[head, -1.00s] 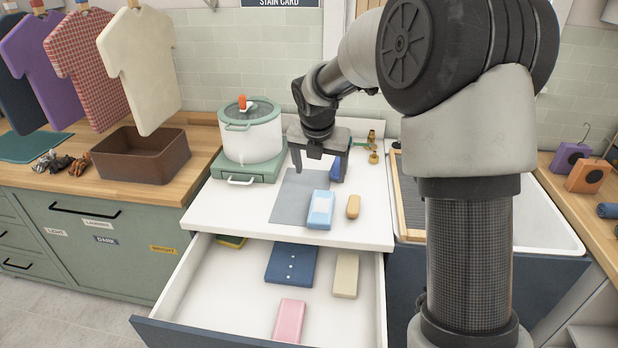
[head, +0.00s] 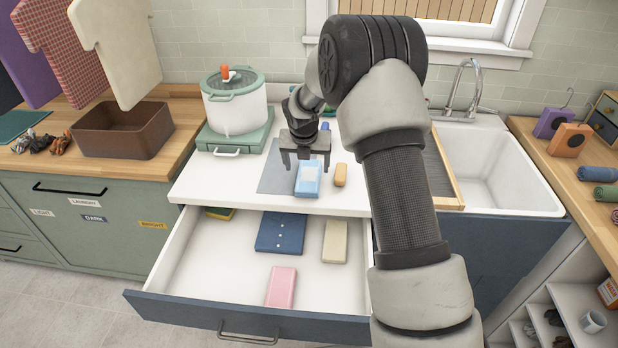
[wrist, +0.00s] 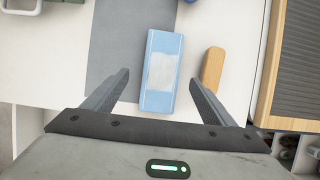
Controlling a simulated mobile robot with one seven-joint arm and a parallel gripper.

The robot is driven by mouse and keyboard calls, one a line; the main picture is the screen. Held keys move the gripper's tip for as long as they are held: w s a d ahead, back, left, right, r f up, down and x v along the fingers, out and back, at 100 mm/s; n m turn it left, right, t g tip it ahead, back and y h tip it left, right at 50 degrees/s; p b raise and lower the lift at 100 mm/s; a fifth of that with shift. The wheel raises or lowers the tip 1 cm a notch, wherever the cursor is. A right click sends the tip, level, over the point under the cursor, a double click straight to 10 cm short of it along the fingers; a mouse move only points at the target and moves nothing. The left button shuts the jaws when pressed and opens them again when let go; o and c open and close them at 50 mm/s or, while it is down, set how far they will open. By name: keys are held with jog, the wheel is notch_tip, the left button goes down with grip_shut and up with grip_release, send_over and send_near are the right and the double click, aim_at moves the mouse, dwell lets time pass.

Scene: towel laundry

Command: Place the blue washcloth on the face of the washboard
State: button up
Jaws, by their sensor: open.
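The blue washcloth (head: 308,181) looks like a light-blue folded block with a pale patch, lying on the white counter partly over a grey mat (head: 272,180). My gripper (head: 305,168) is open and empty over its far end. In the wrist view the washcloth (wrist: 161,72) lies between the spread fingers of my gripper (wrist: 160,77), with a gap on each side. I cannot tell the exact height. The washboard (head: 445,172), wood-framed with a dark ridged face, is at the sink's left side, partly hidden by my arm. Its face also shows in the wrist view (wrist: 300,50).
A tan bar (head: 340,175) lies just right of the washcloth. A lidded pot (head: 235,105) stands at the left. Below, an open drawer (head: 205,265) holds dark-blue, beige, pink and yellow items. The white sink (head: 490,170) basin is at the right.

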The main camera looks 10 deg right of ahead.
aim_at(309, 174)
jog(key=x, duration=0.4)
jog(key=shift+w+d+f, duration=0.1)
jog(key=shift+d+f, duration=0.15)
jog(key=shift+c, duration=0.3)
jog(key=c, duration=1.2)
jog(key=shift+r, duration=0.1)
